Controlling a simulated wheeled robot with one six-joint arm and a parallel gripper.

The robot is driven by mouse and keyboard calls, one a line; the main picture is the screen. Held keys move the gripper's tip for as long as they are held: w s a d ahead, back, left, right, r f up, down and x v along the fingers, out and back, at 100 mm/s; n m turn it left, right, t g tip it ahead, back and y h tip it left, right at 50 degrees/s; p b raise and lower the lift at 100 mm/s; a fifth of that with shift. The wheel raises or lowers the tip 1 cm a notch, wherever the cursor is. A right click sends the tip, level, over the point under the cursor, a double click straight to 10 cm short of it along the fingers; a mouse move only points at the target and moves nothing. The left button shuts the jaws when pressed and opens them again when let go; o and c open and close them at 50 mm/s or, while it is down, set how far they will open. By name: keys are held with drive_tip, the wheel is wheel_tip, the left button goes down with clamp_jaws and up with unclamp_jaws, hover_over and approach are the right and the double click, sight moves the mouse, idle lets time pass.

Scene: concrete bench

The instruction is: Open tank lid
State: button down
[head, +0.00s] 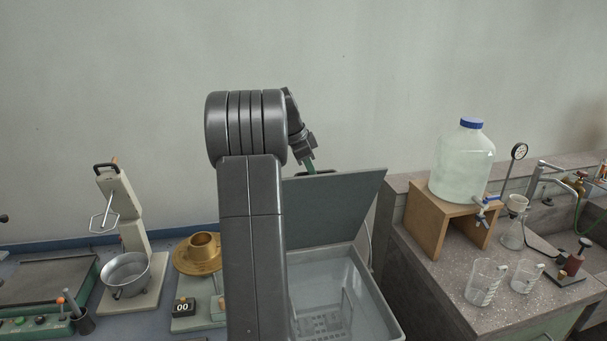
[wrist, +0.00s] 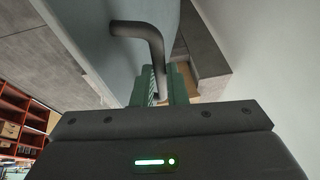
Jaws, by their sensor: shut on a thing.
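The tank (head: 378,300) is a pale rectangular basin with clear walls and a rack inside, partly hidden behind my arm. Its grey lid (head: 338,208) stands raised and tilted up at the back of the tank, so the inside shows. My gripper (head: 310,167) is at the lid's upper edge, partly hidden by my arm. In the wrist view, my green fingers (wrist: 166,88) are shut on the dark bent handle (wrist: 135,28) of the lid. The lid's flat face (wrist: 95,35) fills the area left of the handle.
Right of the tank, a water jug (head: 462,165) stands on a wooden stand (head: 428,222), with beakers (head: 485,282) in front. To the left are a brass vessel (head: 203,247) and a metal bowl (head: 126,272) on a device. The wall is behind; the air above the tank is open.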

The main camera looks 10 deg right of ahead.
drive_tip(key=w+p, duration=0.2)
drive_tip(key=w, duration=0.6)
drive_tip(key=shift+a+r, duration=0.2)
drive_tip(key=shift+a, duration=0.05)
drive_tip(key=c, duration=1.8)
unclamp_jaws()
drive_tip(key=shift+c, duration=0.2)
drive_tip(key=o, duration=0.4)
drive_tip(key=shift+w, duration=0.15)
drive_tip(key=v, duration=1.4)
drive_tip(key=shift+d+b, duration=0.15)
drive_tip(key=shift+b, duration=0.15)
drive_tip(key=shift+d+f, duration=0.1)
